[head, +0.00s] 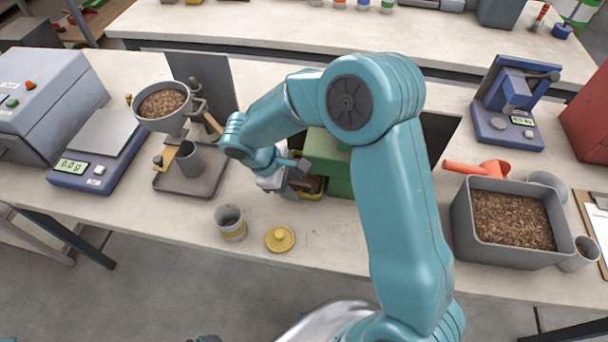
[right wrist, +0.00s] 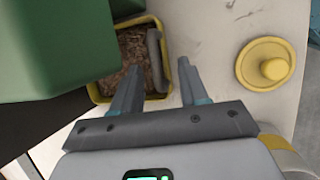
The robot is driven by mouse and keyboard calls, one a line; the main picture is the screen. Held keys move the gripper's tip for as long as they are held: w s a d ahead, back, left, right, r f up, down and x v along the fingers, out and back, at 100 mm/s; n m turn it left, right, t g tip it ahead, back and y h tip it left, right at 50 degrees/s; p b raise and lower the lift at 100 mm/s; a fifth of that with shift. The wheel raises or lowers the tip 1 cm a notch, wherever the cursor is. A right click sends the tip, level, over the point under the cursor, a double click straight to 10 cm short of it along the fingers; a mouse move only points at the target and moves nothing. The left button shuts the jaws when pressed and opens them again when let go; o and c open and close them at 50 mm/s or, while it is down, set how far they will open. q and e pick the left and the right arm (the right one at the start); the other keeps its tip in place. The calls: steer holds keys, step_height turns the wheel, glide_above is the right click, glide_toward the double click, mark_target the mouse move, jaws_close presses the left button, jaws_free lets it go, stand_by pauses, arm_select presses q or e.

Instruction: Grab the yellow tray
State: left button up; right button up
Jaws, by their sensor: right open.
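The yellow tray (head: 313,195) sits on the bench at the foot of a green machine (head: 325,160), holding brown pellets. In the head view my right gripper (head: 300,184) is over its left side and hides part of it. In the right wrist view the tray (right wrist: 98,92) shows its yellow rim, the pellets and a grey bar (right wrist: 156,60) along its right side. My right gripper (right wrist: 160,68) is open. One finger is over the tray's inside and the other is just outside its right rim. I cannot tell whether they touch it. My left gripper is not in view.
A yellow lid (head: 280,239) and a grey cup (head: 230,222) stand near the bench's front edge. A funnel stand (head: 190,178) and a scale (head: 90,160) are at left. A pellet bin (head: 507,255) and a red scoop (head: 478,168) are at right.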

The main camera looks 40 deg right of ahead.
steer(key=shift+s, duration=0.25)
steer(key=shift+w+f, duration=0.15)
steer(key=shift+w, duration=0.05)
steer(key=c, duration=0.6)
jaws_close()
steer(key=shift+s, duration=0.1)
